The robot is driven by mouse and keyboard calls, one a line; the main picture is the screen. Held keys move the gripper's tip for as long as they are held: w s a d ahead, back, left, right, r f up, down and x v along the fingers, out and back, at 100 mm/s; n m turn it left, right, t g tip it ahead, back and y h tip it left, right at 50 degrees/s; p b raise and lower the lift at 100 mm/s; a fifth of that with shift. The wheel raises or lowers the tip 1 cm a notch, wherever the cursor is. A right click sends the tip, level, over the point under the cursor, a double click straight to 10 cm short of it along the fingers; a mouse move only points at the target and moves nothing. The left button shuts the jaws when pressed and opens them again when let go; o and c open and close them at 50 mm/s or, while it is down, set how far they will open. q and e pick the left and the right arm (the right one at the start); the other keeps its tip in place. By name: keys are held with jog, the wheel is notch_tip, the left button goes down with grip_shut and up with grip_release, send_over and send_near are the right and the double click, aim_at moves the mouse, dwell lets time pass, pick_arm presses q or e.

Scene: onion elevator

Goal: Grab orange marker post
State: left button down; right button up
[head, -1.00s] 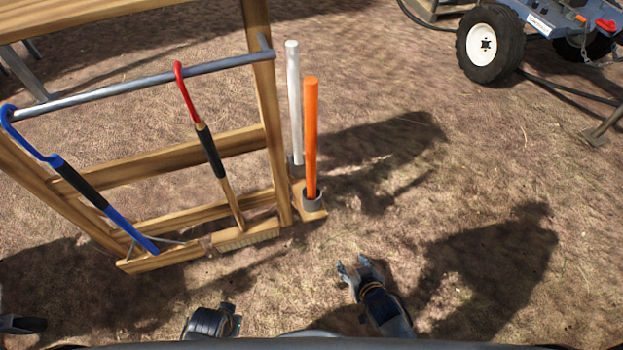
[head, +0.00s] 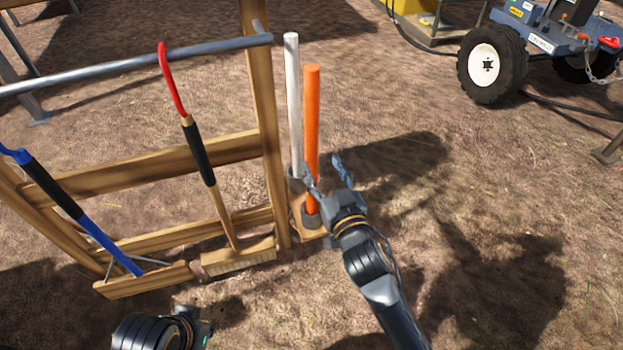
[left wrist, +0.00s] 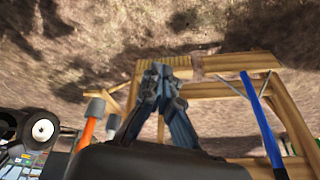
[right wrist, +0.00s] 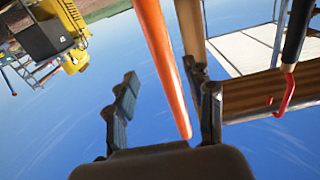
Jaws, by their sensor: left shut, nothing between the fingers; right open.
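The orange marker post (head: 312,125) stands upright in a dark socket on a small wooden base (head: 306,226) at the right end of the rack. My right gripper (head: 327,176) is open beside the lower part of the post, and one finger overlaps the post in the head view. In the right wrist view the orange post (right wrist: 162,70) runs down between the spread fingers of the right gripper (right wrist: 160,100); contact cannot be told. My left gripper (left wrist: 157,75) is shut and empty; its arm shows low in the head view, its fingers hardly visible there.
A white post (head: 292,100) stands just behind the orange one. The wooden rack (head: 268,130) holds a red-hooked broom (head: 200,150) and a blue-handled tool (head: 60,195). A wheeled blue cart (head: 550,40) stands at the back right. Ground right of the posts is clear.

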aim_at(314, 153)
jog(key=shift+x, duration=1.1)
jog(key=b+x, duration=0.1)
jog(key=x, duration=0.3)
jog(key=shift+w+a, duration=0.15)
jog(key=shift+a, duration=0.15)
jog(key=shift+w, duration=0.2)
pick_arm(q)
jog(key=shift+w+d+f+t, duration=0.15)
jog(key=shift+w+f+t, duration=0.1)
jog(key=shift+w, duration=0.25)
jog(key=shift+w+d+f+t, duration=0.1)
jog(key=shift+w+f+t, duration=0.15)
jog(key=shift+w, duration=0.2)
pick_arm(e)
grip_shut()
